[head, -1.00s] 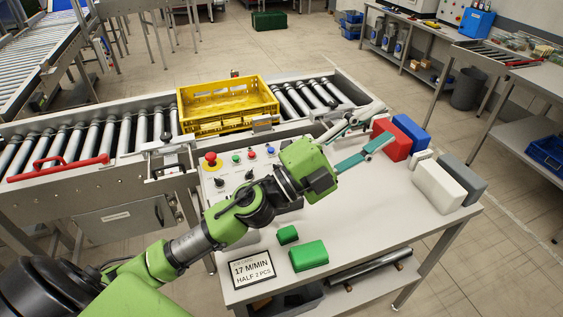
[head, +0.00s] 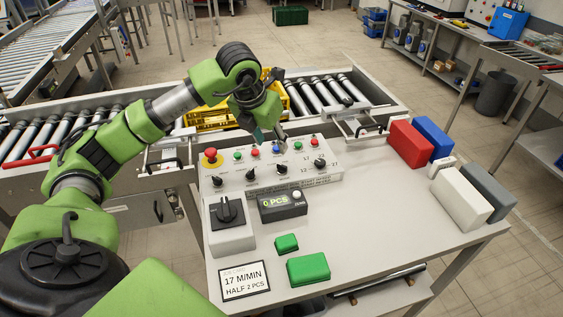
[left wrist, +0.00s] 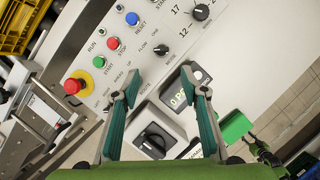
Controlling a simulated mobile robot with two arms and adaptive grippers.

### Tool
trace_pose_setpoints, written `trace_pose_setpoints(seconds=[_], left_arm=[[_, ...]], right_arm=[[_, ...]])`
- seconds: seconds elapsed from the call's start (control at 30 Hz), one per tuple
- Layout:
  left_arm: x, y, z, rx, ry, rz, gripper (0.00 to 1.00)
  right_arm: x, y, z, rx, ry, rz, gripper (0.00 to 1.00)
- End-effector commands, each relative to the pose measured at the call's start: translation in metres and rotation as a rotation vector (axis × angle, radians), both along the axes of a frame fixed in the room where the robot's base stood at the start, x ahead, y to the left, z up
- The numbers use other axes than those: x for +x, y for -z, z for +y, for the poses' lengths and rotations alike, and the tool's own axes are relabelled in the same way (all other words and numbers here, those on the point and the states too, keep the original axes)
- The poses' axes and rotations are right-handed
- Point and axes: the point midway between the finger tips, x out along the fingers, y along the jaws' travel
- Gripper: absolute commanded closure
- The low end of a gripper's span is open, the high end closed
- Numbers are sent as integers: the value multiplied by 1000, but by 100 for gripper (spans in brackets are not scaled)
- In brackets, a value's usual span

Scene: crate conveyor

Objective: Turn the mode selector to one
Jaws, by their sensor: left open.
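The control panel (head: 262,180) carries several black knobs. One knob (left wrist: 161,50) in the left wrist view has small lettering beside it that seems to read MODE. A separate grey box with a large black rotary switch (head: 229,210) stands in front of the panel; it also shows between the fingers in the left wrist view (left wrist: 153,140). Its pointer setting is too small to read. My left gripper (head: 270,137) is over the panel's back part, pointing down. In the left wrist view its teal fingers (left wrist: 160,80) are apart with nothing between them. My right gripper is not in view.
A red emergency button (head: 211,153) and coloured buttons line the panel. A display (head: 282,203) reads 0 PCS. Green blocks (head: 308,268) and a sign (head: 244,281) lie in front. A yellow crate (head: 205,118) is on the rollers behind, partly hidden by my arm.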

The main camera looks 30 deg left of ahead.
Motion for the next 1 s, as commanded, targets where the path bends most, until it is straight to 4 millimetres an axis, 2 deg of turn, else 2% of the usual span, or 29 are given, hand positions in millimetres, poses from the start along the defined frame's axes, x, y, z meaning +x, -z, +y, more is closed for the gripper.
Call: trace_pose_setpoints(seconds=[0.3, 0.5, 0.7, 1.0], left_arm=[[24, 60, 0, -4, 3, 7, 60], [38, 93, 1, -4, 4, 4, 60], [45, 111, 2, -3, 6, 3, 60], [47, 115, 2, -3, 6, 1, 60]], right_arm=[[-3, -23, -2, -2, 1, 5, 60], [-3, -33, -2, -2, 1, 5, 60], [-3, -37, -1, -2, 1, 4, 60], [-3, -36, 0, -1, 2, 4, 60]])
